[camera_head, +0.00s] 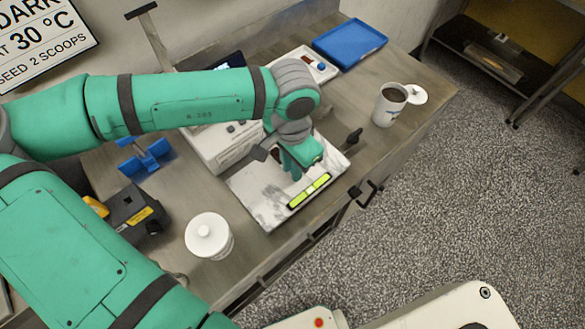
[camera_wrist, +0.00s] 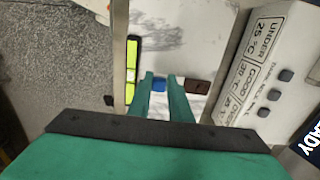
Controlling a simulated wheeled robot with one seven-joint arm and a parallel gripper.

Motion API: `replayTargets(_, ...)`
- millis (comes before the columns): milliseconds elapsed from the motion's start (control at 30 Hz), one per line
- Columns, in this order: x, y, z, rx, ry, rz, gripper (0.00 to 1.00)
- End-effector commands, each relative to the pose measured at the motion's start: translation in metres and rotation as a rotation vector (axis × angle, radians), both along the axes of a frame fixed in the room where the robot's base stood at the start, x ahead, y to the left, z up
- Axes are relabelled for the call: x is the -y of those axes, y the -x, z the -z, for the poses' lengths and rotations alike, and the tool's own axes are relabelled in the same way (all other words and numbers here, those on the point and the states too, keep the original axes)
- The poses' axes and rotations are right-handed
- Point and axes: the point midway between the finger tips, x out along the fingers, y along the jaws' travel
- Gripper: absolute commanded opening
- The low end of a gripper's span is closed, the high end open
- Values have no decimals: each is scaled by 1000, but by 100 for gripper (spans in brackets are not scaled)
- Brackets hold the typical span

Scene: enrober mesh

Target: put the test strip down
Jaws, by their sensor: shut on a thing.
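The test strip shows in the wrist view as a blue part (camera_wrist: 159,84) between my fingertips and a brown part (camera_wrist: 198,87) beside the right finger. My gripper (camera_wrist: 161,82) is shut on the strip, over a white marbled slab (camera_wrist: 190,20). I cannot tell whether the strip touches the slab.
A yellow-green level (camera_head: 309,191) lies along the slab's front edge. A white box with buttons (camera_head: 222,149) stands behind the slab. A white lidded pot (camera_head: 208,237), a mug (camera_head: 389,105) and a blue tray (camera_head: 349,41) stand around.

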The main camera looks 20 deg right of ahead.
Motion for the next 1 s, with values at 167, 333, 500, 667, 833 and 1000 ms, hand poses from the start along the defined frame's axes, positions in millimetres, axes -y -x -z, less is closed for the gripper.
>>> replayTargets(167,0,0,15,1,-1,-1,0)
replayTargets(333,0,0,16,1,0,-1,0)
replayTargets(500,1,0,18,0,0,-1,0)
replayTargets(667,1,0,19,1,0,-1,37)
replayTargets(833,1,0,19,1,0,-1,37)
replayTargets(1000,0,0,16,2,-1,-1,37)
